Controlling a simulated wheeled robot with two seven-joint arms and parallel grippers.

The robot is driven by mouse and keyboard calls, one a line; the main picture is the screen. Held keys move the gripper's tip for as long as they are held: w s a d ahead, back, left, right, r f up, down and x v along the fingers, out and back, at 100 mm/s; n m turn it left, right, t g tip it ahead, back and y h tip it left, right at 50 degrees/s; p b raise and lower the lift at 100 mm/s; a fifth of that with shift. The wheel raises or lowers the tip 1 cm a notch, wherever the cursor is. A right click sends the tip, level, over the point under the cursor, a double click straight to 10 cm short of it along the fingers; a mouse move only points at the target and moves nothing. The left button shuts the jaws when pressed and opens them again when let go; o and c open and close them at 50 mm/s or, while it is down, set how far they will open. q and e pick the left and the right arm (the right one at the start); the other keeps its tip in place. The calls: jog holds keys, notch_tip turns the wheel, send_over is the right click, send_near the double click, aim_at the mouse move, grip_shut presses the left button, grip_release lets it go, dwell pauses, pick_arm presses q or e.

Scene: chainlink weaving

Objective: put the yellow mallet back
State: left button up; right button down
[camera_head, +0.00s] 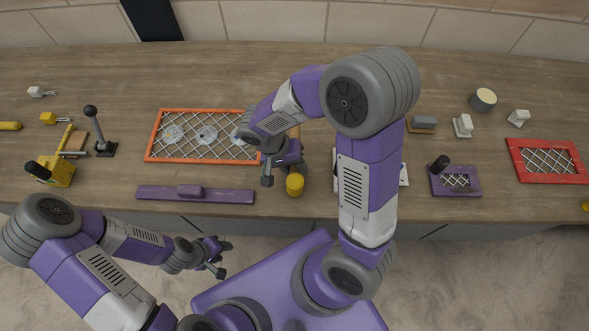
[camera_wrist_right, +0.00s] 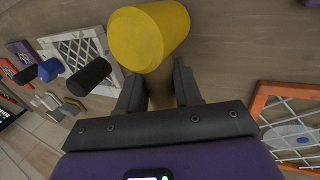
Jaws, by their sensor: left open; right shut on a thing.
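The yellow mallet has a yellow cylindrical head (camera_head: 295,185) near the table's front edge, right of the orange-framed mesh panel. Its pale wooden handle shows behind my right gripper. My right gripper (camera_head: 285,170) is shut on the handle just behind the head. In the right wrist view the yellow head (camera_wrist_right: 148,36) lies beyond the fingertips, with the handle (camera_wrist_right: 160,90) between the two fingers. I cannot tell whether the mallet touches the table. My left gripper (camera_head: 222,260) is open and empty, in front of the table edge. My right arm hides part of the tabletop.
The orange-framed mesh panel (camera_head: 152,140) lies left of the mallet, with a purple bar (camera_head: 220,196) in front. A lever (camera_head: 91,125) and yellow device (camera_head: 58,172) stand at left. A purple frame (camera_head: 470,188) and red frame (camera_head: 580,175) lie at right. The back is clear.

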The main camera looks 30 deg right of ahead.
jog(key=shift+f, duration=0.75)
jog(key=c, duration=0.8)
grip_release()
jog(key=shift+f, duration=0.15)
jog(key=v, duration=0.2)
jog(key=p+v, duration=0.1)
jog(key=v, duration=0.4)
jog(key=shift+w+a+p, duration=0.2)
jog(key=shift+a+p, duration=0.1)
jog(key=shift+a, duration=0.1)
jog(key=shift+r, duration=0.2)
